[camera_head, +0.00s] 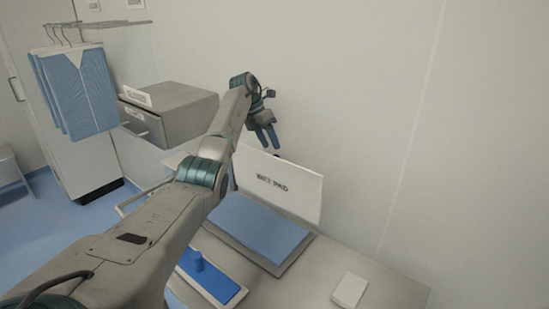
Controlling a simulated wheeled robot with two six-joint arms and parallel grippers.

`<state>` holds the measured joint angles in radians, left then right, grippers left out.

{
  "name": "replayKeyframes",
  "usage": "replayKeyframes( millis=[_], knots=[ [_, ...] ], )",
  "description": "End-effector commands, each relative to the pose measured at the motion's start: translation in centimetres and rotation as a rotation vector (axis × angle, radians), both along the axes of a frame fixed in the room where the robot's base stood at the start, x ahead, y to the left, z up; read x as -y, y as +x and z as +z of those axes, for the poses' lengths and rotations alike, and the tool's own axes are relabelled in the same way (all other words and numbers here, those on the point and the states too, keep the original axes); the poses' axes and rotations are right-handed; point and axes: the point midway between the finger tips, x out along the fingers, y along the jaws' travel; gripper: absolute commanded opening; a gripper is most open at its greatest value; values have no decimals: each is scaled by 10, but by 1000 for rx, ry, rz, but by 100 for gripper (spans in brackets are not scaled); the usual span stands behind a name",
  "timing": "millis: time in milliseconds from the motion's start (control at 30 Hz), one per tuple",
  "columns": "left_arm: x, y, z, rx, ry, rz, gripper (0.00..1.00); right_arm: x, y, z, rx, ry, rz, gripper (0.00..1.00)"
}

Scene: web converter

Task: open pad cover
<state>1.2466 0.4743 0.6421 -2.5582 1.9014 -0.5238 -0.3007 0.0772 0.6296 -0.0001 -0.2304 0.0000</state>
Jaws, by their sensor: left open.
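The pad cover (280,190) is a white panel with dark "WET PAD" lettering. It stands raised, nearly upright, at the back edge of the pad tray (237,253). The blue pad (258,226) lies flat and uncovered in front of it. My left gripper (267,138) is open and empty, fingers pointing down, just above the cover's top edge toward its left end. I cannot tell whether a fingertip touches the cover. My right gripper is not in view.
A blue tray with a round knob (216,284) lies in front of the pad. A small white block (349,290) sits on the table (390,285) at right. A grey drawer box (175,110) and hanging blue garments (80,92) are at left. The wall is close behind.

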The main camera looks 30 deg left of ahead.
Motion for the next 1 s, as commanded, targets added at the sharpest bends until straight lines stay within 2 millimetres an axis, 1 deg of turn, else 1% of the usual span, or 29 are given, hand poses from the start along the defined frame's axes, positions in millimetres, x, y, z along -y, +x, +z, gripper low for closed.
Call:
replayKeyframes(
  millis=[33, 100, 233, 433, 867, 967, 1000],
  knots=[
    [-4, -1, 7, 3, 0, 1, 48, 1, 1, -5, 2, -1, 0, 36],
    [-7, -3, 17, 1, 0, 0, 48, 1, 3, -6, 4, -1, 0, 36],
    [-12, -5, 29, 0, 0, 0, 48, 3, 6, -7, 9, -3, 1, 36],
    [-14, -6, 35, -2, 0, -1, 48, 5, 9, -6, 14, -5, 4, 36],
    [-13, -6, 35, -1, 0, 0, 48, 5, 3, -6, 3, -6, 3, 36],
    [-13, -6, 46, -1, 0, -1, 48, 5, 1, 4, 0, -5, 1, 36],
    [-13, -5, 54, 0, 0, -1, 48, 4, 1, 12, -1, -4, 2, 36]
  ],
)
